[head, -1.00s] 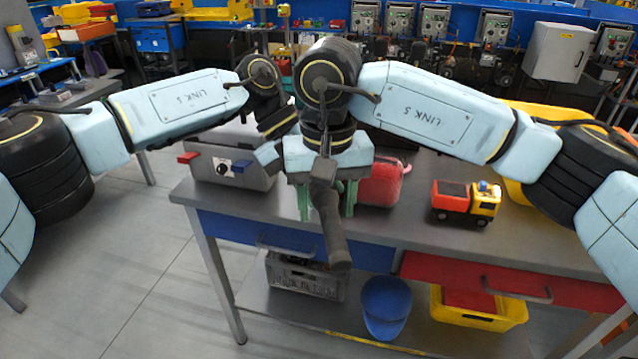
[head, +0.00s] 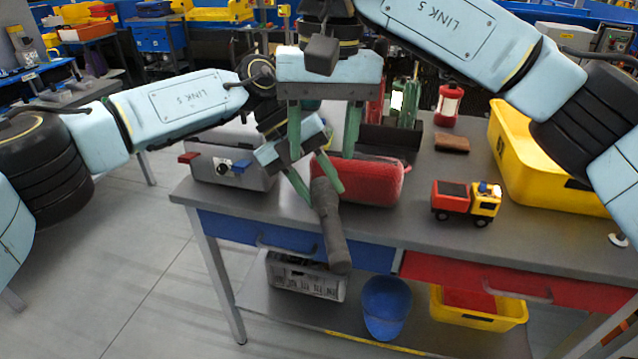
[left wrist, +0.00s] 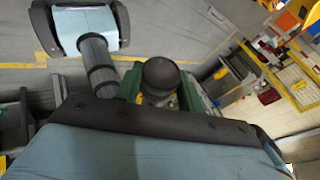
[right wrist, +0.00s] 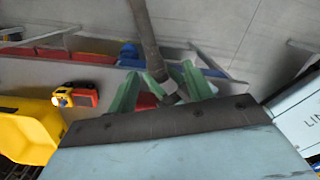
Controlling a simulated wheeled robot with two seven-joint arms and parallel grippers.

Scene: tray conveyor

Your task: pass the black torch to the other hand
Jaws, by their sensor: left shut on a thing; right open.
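The black torch (head: 332,232) hangs tilted in front of the table, its thick end low. My left gripper (head: 318,191) is shut on its upper part. In the left wrist view the torch's round dark end (left wrist: 160,78) shows between green fingers. My right gripper (head: 323,140) is open and empty, above the left one, fingers pointing down with a wide gap. It appears apart from the torch, though depth is hard to judge. In the right wrist view the torch (right wrist: 146,32) runs up from the fingers, where both grippers' green fingers overlap.
Behind the grippers, a red canister (head: 375,182) lies on the grey table (head: 420,225). A toy truck (head: 466,201) and a yellow bin (head: 530,165) are to the right. A grey case (head: 228,165) stands left. A red lantern (head: 447,105) is at the back.

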